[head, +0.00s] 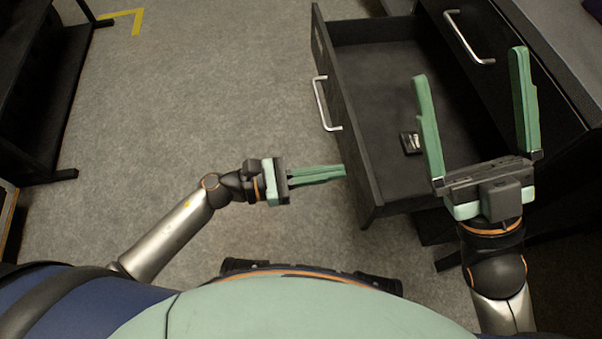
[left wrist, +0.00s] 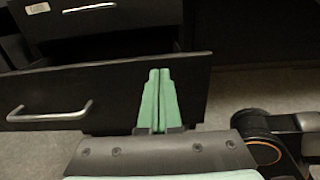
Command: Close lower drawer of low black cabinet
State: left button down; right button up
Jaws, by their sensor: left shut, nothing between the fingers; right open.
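The lower drawer (head: 375,180) of the low black cabinet (head: 555,75) is pulled well out, with its silver handle (head: 321,103) on the front panel. The drawer front (left wrist: 110,85) also fills the middle of the left wrist view. My left gripper (head: 344,171) is shut and empty, its fingertips at the near end of the drawer front, below the handle; I cannot tell if they touch it. In the left wrist view the fingers (left wrist: 157,72) overlap the panel right of its handle. My right gripper (head: 468,65) is open above the drawer and cabinet, with nothing between its fingers.
A small dark object (head: 410,143) lies inside the drawer. The upper drawer's handle (head: 468,38) is on the cabinet face, and that drawer looks shut. A black frame (head: 45,80) stands at far left. Grey carpet (head: 220,90) left of the drawer is clear.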

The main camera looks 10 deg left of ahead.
aim_at(363, 168)
pick_arm(q)
jog(key=shift+x, duration=1.65)
pick_arm(e)
jog(key=shift+f, duration=0.15)
pick_arm(q)
jog(key=shift+d, duration=0.1)
